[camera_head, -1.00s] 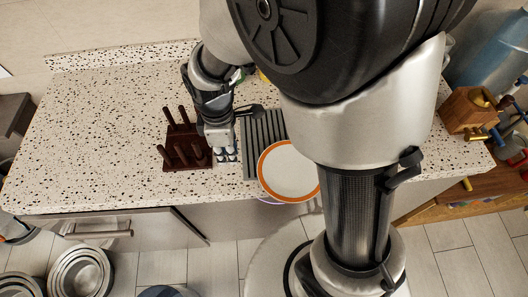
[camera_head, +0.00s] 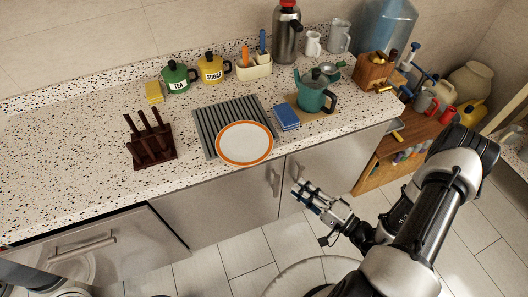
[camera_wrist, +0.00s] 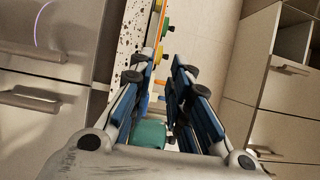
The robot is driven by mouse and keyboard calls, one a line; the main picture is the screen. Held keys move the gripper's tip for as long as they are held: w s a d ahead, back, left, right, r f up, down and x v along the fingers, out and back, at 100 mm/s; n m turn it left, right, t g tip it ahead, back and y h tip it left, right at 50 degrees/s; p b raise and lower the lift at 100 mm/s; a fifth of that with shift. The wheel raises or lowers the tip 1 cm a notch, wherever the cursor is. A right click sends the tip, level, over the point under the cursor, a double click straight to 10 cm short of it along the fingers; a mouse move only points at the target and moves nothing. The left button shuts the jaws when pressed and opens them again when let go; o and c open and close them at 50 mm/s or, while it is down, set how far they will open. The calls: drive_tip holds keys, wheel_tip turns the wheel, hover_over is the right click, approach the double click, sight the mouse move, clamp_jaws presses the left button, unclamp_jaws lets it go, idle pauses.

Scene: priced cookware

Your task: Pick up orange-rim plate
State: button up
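The orange-rim plate (camera_head: 243,143) is white inside and lies face up on the front part of a grey ridged mat (camera_head: 212,112), close to the counter's front edge. My gripper (camera_head: 312,195) is in front of the cabinet doors, to the right of the plate and apart from it. In the wrist view my gripper (camera_wrist: 166,68) has its two blue-padded fingers spread with a gap between them and nothing held.
A teal kettle (camera_head: 315,92) and a blue sponge-like block (camera_head: 286,117) stand right of the plate. Tea (camera_head: 178,77) and sugar (camera_head: 212,68) pots are behind. The left counter is mostly clear.

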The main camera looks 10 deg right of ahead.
sight(262, 157)
drive_tip(key=x, duration=0.5)
drive_tip(key=b+x, duration=0.1)
drive_tip(key=x, duration=0.5)
drive_tip(key=b+x, duration=0.1)
drive_tip(key=x, duration=0.5)
drive_tip(key=shift+w+d+f, duration=0.15)
drive_tip(key=shift+w+f, duration=0.1)
drive_tip(key=shift+w, duration=0.25)
drive_tip(key=shift+c, duration=0.6)
clamp_jaws()
